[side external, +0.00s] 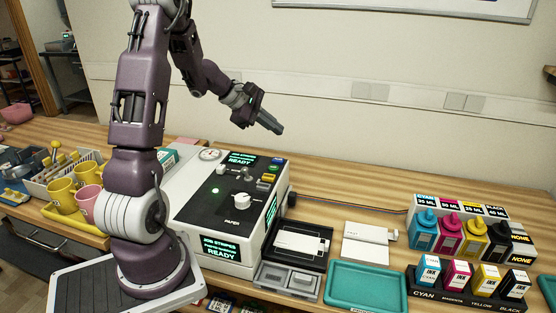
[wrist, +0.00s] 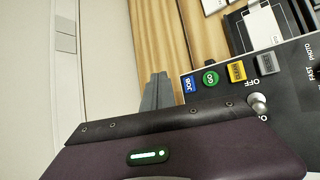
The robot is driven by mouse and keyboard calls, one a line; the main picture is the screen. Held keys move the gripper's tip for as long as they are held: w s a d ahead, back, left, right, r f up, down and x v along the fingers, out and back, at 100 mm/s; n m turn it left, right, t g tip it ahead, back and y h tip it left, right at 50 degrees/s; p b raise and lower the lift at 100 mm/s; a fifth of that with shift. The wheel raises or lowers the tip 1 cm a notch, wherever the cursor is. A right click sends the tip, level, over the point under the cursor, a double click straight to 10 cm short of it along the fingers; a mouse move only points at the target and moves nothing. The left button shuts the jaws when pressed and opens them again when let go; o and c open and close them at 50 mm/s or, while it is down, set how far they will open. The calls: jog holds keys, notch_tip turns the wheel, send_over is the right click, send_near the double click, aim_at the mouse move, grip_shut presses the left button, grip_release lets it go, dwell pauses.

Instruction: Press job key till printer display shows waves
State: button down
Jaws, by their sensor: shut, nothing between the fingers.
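The printer (side external: 188,222) is a white box with a dark sloping panel. Its top display (side external: 243,158) and front display (side external: 221,249) both read "JOB STRIPES" and "READY" in green. The job key (side external: 277,160) is blue, at the back end of a column of keys; it shows in the wrist view (wrist: 190,83), labelled JOB. My gripper (side external: 279,129) is shut and empty, in the air above the blue key and apart from it. In the wrist view the grey fingers (wrist: 157,92) appear just left of the key.
Beside the job key are a green GO key (wrist: 211,78), a yellow key (wrist: 236,71) and a grey key (wrist: 267,64). A lever with a pale knob (wrist: 258,102) stands nearby. Ink bottles (side external: 424,231), a teal tray (side external: 338,285) and mugs (side external: 62,192) stand farther off.

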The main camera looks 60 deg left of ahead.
aim_at(275, 160)
jog(key=shift+f, duration=3.2)
jog(key=shift+f, duration=0.45)
jog(key=shift+f, duration=0.45)
jog(key=shift+r, duration=0.9)
jog(key=shift+r, duration=0.1)
jog(key=shift+r, duration=2.4)
